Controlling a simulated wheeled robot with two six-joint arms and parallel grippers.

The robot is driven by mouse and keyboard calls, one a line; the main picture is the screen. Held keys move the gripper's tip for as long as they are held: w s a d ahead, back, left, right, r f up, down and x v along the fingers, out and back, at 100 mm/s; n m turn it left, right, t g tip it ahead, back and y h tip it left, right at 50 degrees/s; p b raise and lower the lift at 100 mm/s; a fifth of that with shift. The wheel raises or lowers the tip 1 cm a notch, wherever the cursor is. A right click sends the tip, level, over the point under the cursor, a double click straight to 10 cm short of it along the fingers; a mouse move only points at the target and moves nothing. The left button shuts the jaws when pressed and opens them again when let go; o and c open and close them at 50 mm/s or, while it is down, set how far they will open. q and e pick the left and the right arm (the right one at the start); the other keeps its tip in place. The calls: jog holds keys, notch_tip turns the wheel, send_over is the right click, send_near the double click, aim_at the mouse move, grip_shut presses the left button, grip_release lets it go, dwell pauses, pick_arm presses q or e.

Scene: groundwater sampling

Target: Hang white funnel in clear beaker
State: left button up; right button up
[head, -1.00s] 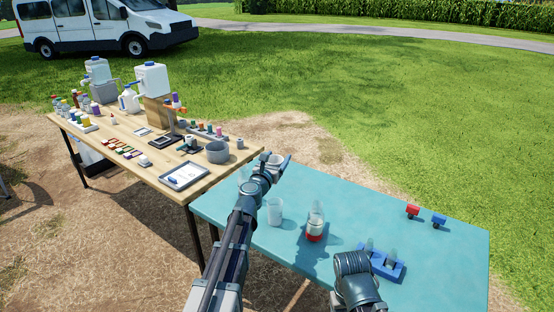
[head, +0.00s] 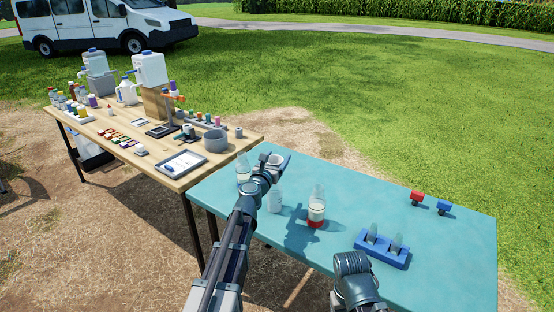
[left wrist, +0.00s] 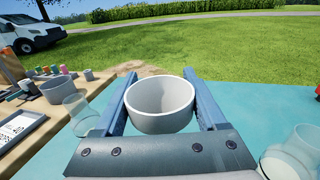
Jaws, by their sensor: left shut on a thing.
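My left gripper (head: 274,163) is shut on the white funnel (head: 281,162) and holds it above the teal table. In the left wrist view the funnel (left wrist: 162,100) sits between the two fingers (left wrist: 162,112), wide round mouth up; its lower part is hidden. Two clear vessels stand near: one (head: 243,174) left of the gripper, also in the left wrist view (left wrist: 79,112), and one (head: 275,204) just below it in the picture. I cannot tell for sure which is the clear beaker. The funnel is apart from both.
A clear bottle with a red base (head: 316,210) stands right of the vessels. A blue rack (head: 382,250), a red item (head: 417,197) and a blue item (head: 444,206) are farther right. The wooden table (head: 215,165) with a grey bowl (head: 215,141) adjoins on the left.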

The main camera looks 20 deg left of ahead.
pick_arm(q)
jog(key=shift+f+b, duration=4.15)
dwell(0.8)
jog(key=o, duration=1.3)
jog(key=shift+c, duration=0.2)
jog(key=s+a, duration=0.1)
jog(key=s, duration=1.2)
jog(key=shift+s, duration=0.4)
jog(key=shift+a, duration=0.1)
